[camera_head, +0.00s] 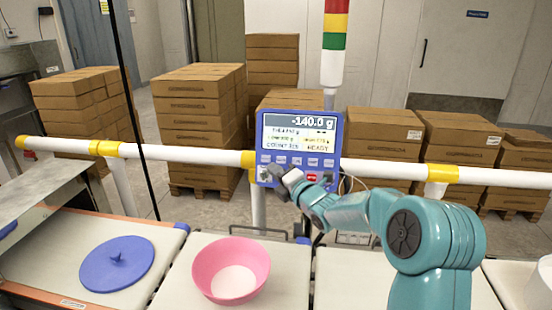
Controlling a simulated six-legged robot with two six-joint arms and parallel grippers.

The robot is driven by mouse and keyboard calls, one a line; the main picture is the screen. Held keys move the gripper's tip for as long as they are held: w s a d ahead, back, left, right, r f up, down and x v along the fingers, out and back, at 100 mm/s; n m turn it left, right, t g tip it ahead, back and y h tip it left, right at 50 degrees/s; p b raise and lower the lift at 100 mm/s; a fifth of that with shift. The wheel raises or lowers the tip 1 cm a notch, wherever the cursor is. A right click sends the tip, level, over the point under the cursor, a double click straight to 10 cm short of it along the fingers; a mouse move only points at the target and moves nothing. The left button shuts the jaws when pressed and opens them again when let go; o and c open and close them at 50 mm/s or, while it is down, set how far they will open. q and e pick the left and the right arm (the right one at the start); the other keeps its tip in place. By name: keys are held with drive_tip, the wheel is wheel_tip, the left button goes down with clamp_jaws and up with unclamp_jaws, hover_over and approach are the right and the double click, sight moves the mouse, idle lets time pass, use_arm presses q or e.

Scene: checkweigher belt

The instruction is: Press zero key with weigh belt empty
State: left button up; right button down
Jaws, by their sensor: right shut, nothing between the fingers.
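The weigh terminal (299,135) is a blue box on a post behind the belts. Its screen reads -140.0 g, with READY at lower right. A pink bowl (231,269) stands on the middle belt section (290,275), below the terminal. My left gripper is not in view.
A blue lid (117,262) with a knob lies on the left belt section (50,245). A white rail (200,155) with yellow joints runs behind the belts. A red, yellow and green light tower (334,45) rises behind the terminal. Stacked cartons (200,115) stand beyond.

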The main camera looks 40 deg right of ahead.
sight(281, 160)
drive_tip(key=w+d+f+p, duration=0.1)
drive_tip(key=d, duration=0.1)
drive_tip(key=w+d+p, duration=0.2)
drive_tip(key=w+d+f+p, duration=0.1)
drive_tip(key=d, duration=0.2)
drive_tip(key=shift+w+f, duration=0.35)
drive_tip(key=shift+a+r, duration=0.15)
idle(0.4)
idle(0.4)
